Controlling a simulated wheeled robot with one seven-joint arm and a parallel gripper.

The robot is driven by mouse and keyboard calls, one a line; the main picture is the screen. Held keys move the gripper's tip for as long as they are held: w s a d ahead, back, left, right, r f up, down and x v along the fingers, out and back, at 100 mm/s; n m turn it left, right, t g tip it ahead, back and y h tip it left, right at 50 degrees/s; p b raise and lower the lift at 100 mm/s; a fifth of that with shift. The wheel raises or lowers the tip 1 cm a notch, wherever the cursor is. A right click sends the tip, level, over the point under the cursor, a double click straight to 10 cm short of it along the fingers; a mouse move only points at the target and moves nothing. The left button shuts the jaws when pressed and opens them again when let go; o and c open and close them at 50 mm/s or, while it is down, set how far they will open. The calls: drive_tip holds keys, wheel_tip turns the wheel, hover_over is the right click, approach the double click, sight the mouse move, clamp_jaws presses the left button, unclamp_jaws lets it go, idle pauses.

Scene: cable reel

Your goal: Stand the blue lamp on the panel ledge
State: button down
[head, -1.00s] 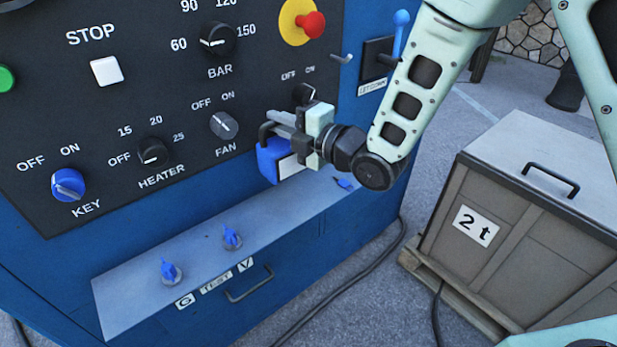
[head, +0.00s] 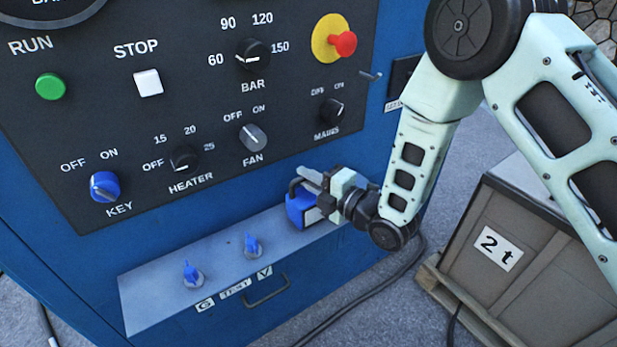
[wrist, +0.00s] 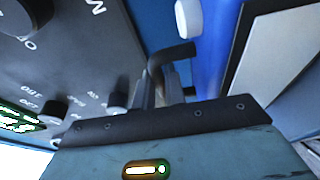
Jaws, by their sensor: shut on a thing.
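The blue lamp (head: 298,211) has a dark handle on top and a pale front face. My gripper (head: 308,182) is shut on that handle, and the lamp hangs upright below it. The lamp is over the right part of the grey panel ledge (head: 222,270); I cannot tell whether its base touches. In the wrist view the lamp (wrist: 212,45) fills the upper right, with a white knob on it, and the fingers (wrist: 160,88) close around its dark handle. My gripper hides part of the lamp and of the ledge's right end.
Two blue valve taps (head: 192,273) and (head: 252,246) stand on the ledge left of the lamp. A handle (head: 266,291) sticks out below them. The control panel with knobs, including the fan knob (head: 253,138), rises behind. A crate marked 2 t (head: 470,250) stands at the right.

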drive_tip(key=shift+f, duration=0.1)
drive_tip(key=c, duration=1.5)
unclamp_jaws()
drive_tip(key=shift+o, duration=0.2)
drive_tip(key=shift+r, duration=0.25)
drive_tip(key=b+v, duration=0.2)
drive_tip(key=v, duration=0.9)
drive_tip(key=s+d+r+m+g+h, duration=0.2)
drive_tip(key=s+m+g+h, duration=0.2)
drive_tip(key=s+m, duration=0.2)
drive_tip(key=s+d+r+m+g+h, duration=0.2)
drive_tip(key=s+m+g+h, duration=0.1)
drive_tip(key=s+m, duration=0.4)
drive_tip(key=s+d+r+m+g+h, duration=0.2)
drive_tip(key=s+r+m+g+h, duration=0.1)
drive_tip(key=s, duration=0.7)
drive_tip(key=m+g+h, duration=0.1)
drive_tip(key=m+h, duration=0.1)
drive_tip(key=m, duration=0.1)
drive_tip(key=shift+d+m+g+h, duration=0.15)
drive_tip(key=shift+m+g+h, duration=0.15)
drive_tip(key=shift+m, duration=0.1)
